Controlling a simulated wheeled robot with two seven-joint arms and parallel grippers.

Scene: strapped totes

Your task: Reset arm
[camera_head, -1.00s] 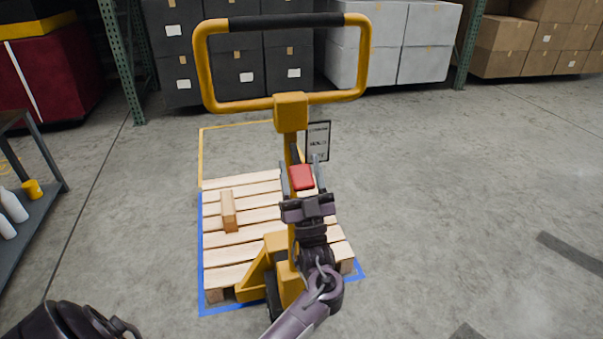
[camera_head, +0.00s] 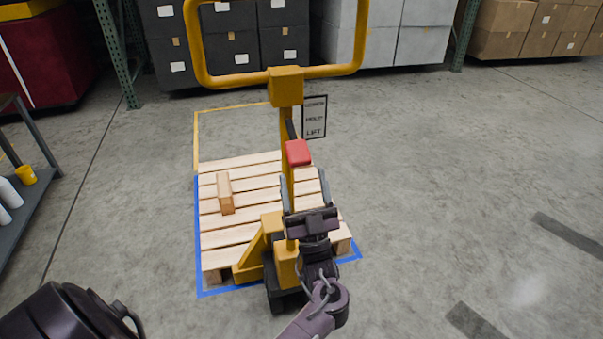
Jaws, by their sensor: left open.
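My left gripper (camera_head: 305,188) is open and empty, its two fingers pointing away from me. It is in front of the post of a yellow pallet jack (camera_head: 286,88), just below a red block-shaped part (camera_head: 298,152) on that post. There is a visible gap in the picture between the fingertips and the red part. My left forearm comes in from the bottom and hides part of the jack's base. My right gripper is not in view.
A wooden pallet (camera_head: 240,235) with a small wood block (camera_head: 226,193) lies inside blue and yellow floor lines. A sign (camera_head: 314,117) reading LIFT stands beside the post. A shelf (camera_head: 35,195) is at left. Boxes (camera_head: 232,50) line the back.

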